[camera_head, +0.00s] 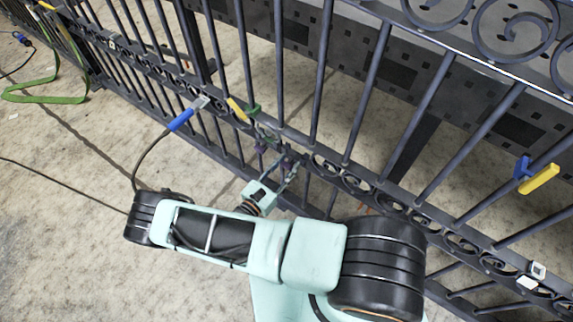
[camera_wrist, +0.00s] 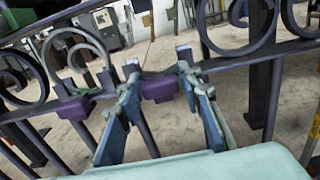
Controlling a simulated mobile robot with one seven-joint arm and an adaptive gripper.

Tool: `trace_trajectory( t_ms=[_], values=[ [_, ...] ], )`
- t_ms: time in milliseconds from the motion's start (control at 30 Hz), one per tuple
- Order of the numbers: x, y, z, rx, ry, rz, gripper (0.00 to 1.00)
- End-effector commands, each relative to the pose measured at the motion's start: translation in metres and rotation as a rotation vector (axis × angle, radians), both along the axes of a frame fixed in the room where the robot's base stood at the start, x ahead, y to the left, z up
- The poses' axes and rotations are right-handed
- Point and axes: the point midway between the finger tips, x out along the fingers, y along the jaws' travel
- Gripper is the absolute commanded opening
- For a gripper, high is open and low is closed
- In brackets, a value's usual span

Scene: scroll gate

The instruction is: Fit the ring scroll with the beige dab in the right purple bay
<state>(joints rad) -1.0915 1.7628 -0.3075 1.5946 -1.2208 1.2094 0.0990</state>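My gripper (camera_head: 287,170) is at the gate's lower scroll band in the head view. In the wrist view, my gripper (camera_wrist: 158,66) has its fingers apart, with no ring scroll visible between them. A purple block (camera_wrist: 158,88) on the rail shows between the fingers; I cannot tell whether they touch it. Another purple block (camera_wrist: 75,108) sits to its left. A lighter grey curved scroll (camera_wrist: 72,42) stands above the left block, and dark scrolls (camera_wrist: 236,35) are to the right. I cannot make out a beige dab on any scroll.
The dark iron gate (camera_head: 385,180) crosses the view, with close upright bars. Yellow (camera_head: 540,179) and blue (camera_head: 522,168) pieces are on bars at right. A blue-handled tool (camera_head: 181,119) with a cable is left of my gripper. A green strap (camera_head: 45,97) lies far left.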

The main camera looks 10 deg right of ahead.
Motion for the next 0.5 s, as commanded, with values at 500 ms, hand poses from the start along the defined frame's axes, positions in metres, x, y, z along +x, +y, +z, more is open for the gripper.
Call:
trace_trajectory(
  t_ms=[500],
  values=[
    [-0.0014,0.0013,-0.0005,0.001,0.001,0.0,0.0]
  ],
)
